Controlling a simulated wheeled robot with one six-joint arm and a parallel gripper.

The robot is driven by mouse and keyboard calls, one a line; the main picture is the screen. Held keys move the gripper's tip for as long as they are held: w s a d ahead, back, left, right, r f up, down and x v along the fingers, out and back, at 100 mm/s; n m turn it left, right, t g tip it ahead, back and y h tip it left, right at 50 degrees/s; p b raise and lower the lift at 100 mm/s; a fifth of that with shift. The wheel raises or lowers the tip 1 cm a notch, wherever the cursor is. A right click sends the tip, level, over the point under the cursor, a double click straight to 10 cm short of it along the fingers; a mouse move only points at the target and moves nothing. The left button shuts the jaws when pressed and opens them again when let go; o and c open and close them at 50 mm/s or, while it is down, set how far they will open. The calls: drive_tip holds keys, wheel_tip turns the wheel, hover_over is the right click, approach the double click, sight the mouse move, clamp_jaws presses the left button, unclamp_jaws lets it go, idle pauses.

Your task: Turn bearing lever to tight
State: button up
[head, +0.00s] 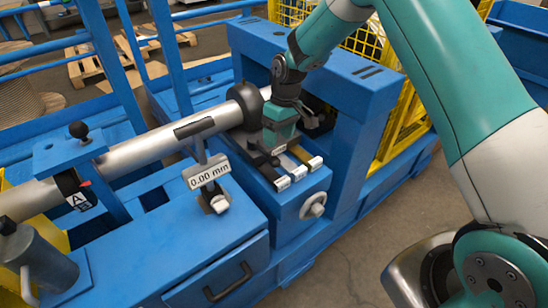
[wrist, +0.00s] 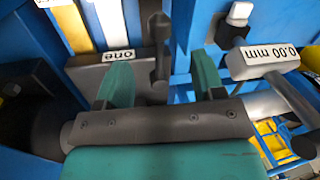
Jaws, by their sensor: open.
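My gripper (head: 277,145) is over the blue bearing block beside the metal shaft (head: 150,153), pointing down. In the wrist view its two teal fingers are apart. A dark upright lever with a knobbed end (wrist: 158,45) shows between and beyond the fingers, and looks like the bearing lever. I see no finger clearly touching it. Its lower end is close to the dark gripper body. A grey block with a label reading "one" (wrist: 118,57) is just left of the lever. No "tight" mark is readable.
A gauge sign reading 0.00 mm (head: 208,175) stands left of my gripper and shows at the right of the wrist view (wrist: 263,60). A blue upright housing (head: 355,130) stands close on the right.

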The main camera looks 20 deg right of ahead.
sight(275, 157)
drive_tip(key=f, duration=0.2)
drive_tip(key=a+f, duration=0.1)
drive_tip(key=f, duration=0.5)
drive_tip(key=shift+s+a+p, duration=0.2)
drive_tip(key=shift+s+p, duration=0.1)
drive_tip(key=shift+s, duration=0.05)
drive_tip(key=shift+c, duration=0.3)
clamp_jaws()
